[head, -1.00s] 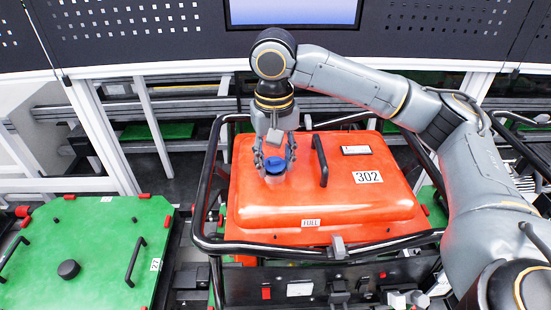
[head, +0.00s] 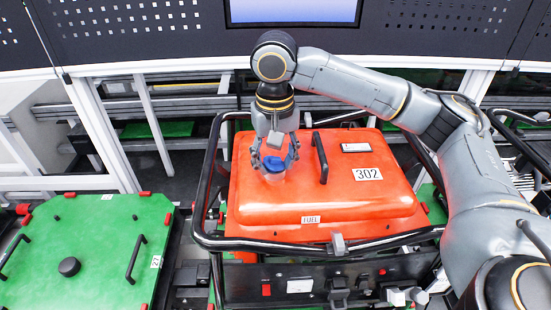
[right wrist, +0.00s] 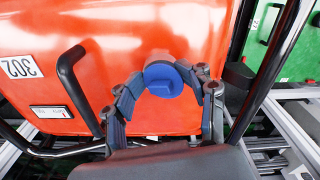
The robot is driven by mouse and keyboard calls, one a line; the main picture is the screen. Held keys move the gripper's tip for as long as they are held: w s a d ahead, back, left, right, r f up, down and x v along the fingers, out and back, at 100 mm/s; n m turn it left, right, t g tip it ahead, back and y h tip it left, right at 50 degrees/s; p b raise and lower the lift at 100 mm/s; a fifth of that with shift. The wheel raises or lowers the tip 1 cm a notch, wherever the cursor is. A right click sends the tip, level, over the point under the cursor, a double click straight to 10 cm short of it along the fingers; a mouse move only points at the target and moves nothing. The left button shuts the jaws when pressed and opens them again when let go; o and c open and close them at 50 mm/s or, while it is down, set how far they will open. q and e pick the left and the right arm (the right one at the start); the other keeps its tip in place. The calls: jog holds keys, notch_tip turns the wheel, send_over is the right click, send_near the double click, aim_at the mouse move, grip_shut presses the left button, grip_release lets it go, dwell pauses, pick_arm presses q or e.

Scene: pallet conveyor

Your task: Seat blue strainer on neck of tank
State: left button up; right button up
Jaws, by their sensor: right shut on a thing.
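The blue strainer (head: 273,164) is at the left part of the orange tank's top, between the fingers of my right gripper (head: 275,161). The orange tank (head: 300,205) is marked 302. A grey rim shows just under the strainer, over the tank's neck; the neck itself is mostly hidden, so I cannot tell how fully the strainer sits. My left gripper is not in view.
A black handle (head: 320,158) stands on the tank just right of my right gripper. A black tube frame (head: 210,180) surrounds the tank. A green lidded pallet (head: 95,235) with a black knob is at the left. A dark perforated panel (head: 130,30) is behind.

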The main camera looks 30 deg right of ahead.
jog(key=shift+o, duration=0.3)
jog(key=shift+s+f, duration=0.2)
jog(key=shift+f, duration=0.35)
jog(key=o, duration=1.2)
jog(key=shift+w, duration=0.1)
jog(key=shift+o, duration=0.9)
jog(key=shift+w, duration=0.2)
jog(key=o, duration=0.3)
jog(key=shift+s+r, duration=0.1)
jog(key=shift+r, duration=0.1)
jog(key=shift+r, duration=3.5)
